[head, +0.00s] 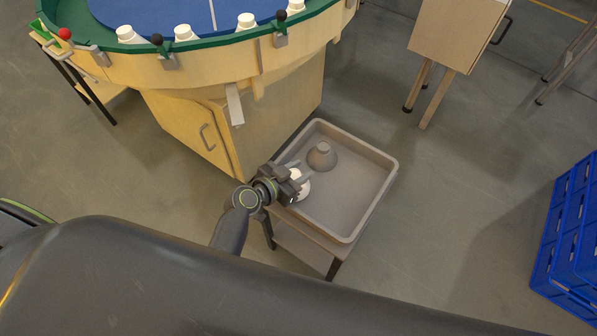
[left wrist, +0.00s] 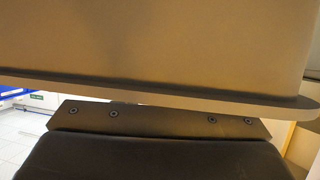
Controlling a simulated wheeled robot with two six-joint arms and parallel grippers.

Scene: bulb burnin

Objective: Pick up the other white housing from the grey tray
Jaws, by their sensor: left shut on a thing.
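The grey tray (head: 373,196) stands on a small dark-legged stand below the round table. My left gripper (head: 297,186) is over the tray's near left side, shut on a white housing (head: 302,190). The gripper covers much of this housing, and I cannot tell whether it still touches the tray floor. A grey, stepped, round-based piece (head: 322,156) stands upright near the tray's far left corner, apart from the gripper. In the left wrist view, a broad brownish surface with a rim (left wrist: 160,45) fills the top, too close to identify. My right gripper is not in view.
The round table (head: 150,70) with a green rim carries several white pieces behind the tray. A wooden cabinet (head: 455,35) stands at the back right and blue crates (head: 570,235) at the far right. The tray's right half is empty, with clear floor beyond.

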